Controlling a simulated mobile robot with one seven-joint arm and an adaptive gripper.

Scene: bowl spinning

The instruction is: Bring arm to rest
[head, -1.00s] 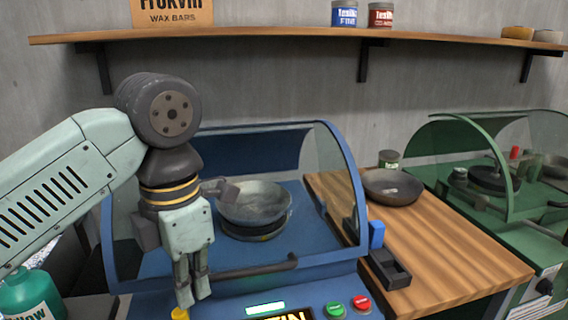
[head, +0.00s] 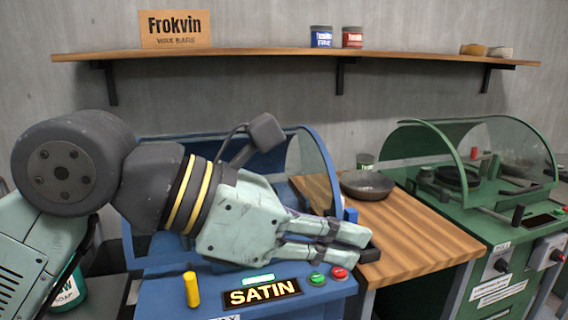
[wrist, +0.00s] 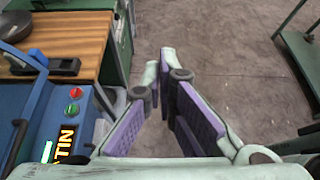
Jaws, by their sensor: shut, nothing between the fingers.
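My gripper (head: 366,244) stretches to the right in front of the blue machine (head: 188,270) in the head view. Its fingers are shut and hold nothing. In the wrist view the gripper (wrist: 163,60) points out over the bare floor, with the machine's panel to its left. My arm hides most of the blue machine's inside, so the bowl there cannot be seen. A dark bowl (head: 367,184) sits on the wooden table (head: 415,235), apart from the gripper.
The blue machine's panel carries a green button (head: 317,279), a red button (head: 339,273) and a SATIN display (head: 262,293). A green machine (head: 500,215) stands to the right. A shelf (head: 250,54) runs along the wall.

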